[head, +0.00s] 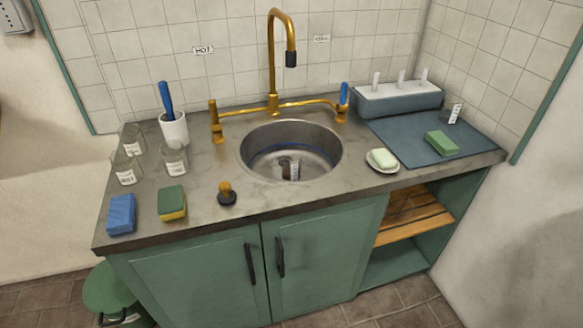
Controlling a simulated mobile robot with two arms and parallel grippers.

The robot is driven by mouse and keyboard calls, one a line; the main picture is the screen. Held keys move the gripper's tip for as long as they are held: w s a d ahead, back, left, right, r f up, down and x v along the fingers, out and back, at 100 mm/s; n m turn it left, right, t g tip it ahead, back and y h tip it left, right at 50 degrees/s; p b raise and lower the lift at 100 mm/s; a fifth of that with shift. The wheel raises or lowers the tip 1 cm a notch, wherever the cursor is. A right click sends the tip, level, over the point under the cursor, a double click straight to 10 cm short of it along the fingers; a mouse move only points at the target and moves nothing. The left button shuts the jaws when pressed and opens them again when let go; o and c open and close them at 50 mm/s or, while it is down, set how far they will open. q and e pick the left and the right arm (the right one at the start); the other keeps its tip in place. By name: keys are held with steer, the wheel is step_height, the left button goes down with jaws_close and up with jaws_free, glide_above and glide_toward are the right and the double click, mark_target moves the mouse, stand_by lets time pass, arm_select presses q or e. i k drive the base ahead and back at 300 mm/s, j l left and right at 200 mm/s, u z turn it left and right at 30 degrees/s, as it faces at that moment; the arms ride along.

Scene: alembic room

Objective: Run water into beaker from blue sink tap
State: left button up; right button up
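The gold tap spout (291,45) arches over the round steel sink (247,152), with a dark tip at its end. The tap handle with a blue top (344,95) stands at the right of the gold pipe. A plain gold handle (214,120) stands at the left. No water stream shows. A small clear vessel with a white label (295,171), perhaps a beaker, is in the sink beside a dark round part; its outline is unclear. Labelled glass beakers stand on the left counter (125,173), (173,161), (132,141). Neither gripper is in view.
A blue brush stands in a white cup (174,130). A blue sponge (121,213), a green-yellow sponge (171,202) and a dark stopper (227,195) lie in front. At right are a soap dish (382,160), a mat (395,140), a rack (400,102) and another glass (453,112).

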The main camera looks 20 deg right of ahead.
mark_target(344, 106)
steer(key=i+l, duration=0.2)
steer(key=l, duration=0.2)
steer(key=i+l, duration=0.15)
steer(key=l, duration=0.2)
steer(key=i+l+u, duration=0.1)
steer(key=l, duration=0.3)
steer(key=i+l, duration=0.3)
steer(key=l, duration=0.1)
